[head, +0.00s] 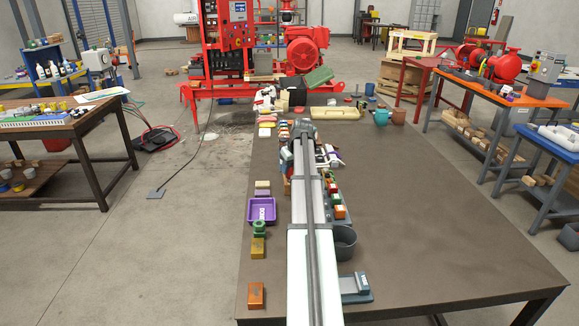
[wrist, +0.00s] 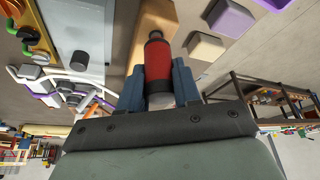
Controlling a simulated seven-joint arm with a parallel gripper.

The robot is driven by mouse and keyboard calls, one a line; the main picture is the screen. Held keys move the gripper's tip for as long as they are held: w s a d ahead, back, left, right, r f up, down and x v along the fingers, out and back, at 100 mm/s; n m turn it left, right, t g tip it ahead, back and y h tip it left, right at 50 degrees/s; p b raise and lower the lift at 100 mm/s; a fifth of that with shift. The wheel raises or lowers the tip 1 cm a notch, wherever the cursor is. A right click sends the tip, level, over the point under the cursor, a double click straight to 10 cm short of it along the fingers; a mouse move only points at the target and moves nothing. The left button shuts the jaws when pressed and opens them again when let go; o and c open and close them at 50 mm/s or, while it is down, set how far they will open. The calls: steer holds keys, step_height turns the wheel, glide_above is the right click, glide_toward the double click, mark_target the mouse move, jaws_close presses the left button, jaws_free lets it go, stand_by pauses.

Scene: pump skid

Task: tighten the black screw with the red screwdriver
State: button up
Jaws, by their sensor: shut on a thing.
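In the wrist view my gripper (wrist: 158,75) has its two blue fingers shut on the red screwdriver (wrist: 158,58). Its red handle with a dark end stands between the fingers. The handle's far end overlaps a tan-orange block (wrist: 150,20); I cannot tell whether they touch. The screwdriver's tip is hidden. In the head view my own arm runs up the middle of the table and hides the gripper and screwdriver. I cannot pick out the black screw in either view.
The brown table (head: 420,220) is clear on its right half. Left of my arm are a purple tray (head: 262,222), small blocks and an orange block (head: 256,296). A dark grey bin (head: 344,243) stands close on the right. Several small items crowd the table's far end.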

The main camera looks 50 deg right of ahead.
steer(key=shift+f, duration=0.25)
steer(key=o, duration=1.1)
steer(key=shift+o, duration=0.2)
steer(key=shift+r, duration=0.15)
steer(key=v, duration=1.3)
steer(key=shift+r, duration=0.3)
steer(key=shift+a+f, duration=0.1)
